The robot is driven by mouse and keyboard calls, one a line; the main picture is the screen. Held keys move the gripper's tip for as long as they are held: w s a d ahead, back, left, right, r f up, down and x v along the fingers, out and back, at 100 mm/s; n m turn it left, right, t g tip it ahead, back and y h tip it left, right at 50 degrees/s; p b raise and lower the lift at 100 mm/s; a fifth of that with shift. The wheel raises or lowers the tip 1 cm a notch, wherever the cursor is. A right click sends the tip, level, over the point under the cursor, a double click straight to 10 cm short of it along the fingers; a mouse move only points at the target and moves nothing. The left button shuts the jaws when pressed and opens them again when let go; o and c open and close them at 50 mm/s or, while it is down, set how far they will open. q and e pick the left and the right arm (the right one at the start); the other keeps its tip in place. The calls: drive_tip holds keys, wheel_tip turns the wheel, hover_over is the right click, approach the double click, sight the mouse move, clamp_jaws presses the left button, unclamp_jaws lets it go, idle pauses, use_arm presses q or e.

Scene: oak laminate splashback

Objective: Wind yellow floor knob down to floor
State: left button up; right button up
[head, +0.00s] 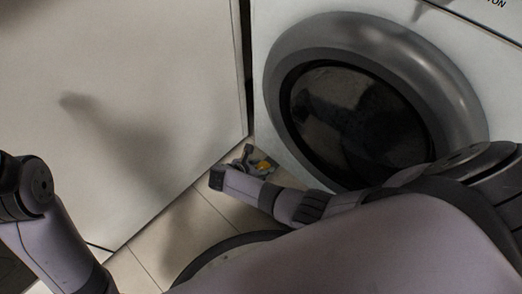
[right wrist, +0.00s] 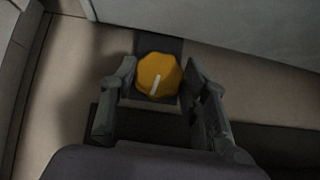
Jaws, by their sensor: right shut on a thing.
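The yellow knob (right wrist: 158,76) shows in the right wrist view as a rounded, many-sided disc with a short pale line on its face. A small part of the knob also shows in the head view (head: 265,166), low at the washing machine's near left corner. My right gripper (right wrist: 160,66) has one finger on each side of the knob and is shut on it. In the head view the right gripper (head: 251,160) is small, down near the floor, and partly covers the knob. Only links of my left arm show at the left; its gripper is out of view.
The white washing machine (head: 264,80) with its grey round door (head: 450,75) stands right behind my right arm. A pale panel (head: 120,100) stands at the left, leaving a narrow corner at the knob. Tiled floor (head: 185,235) lies below.

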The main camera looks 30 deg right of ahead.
drive_tip(key=o, duration=1.1)
drive_tip(key=shift+o, duration=0.2)
drive_tip(key=shift+r, duration=0.1)
drive_tip(key=v, duration=1.2)
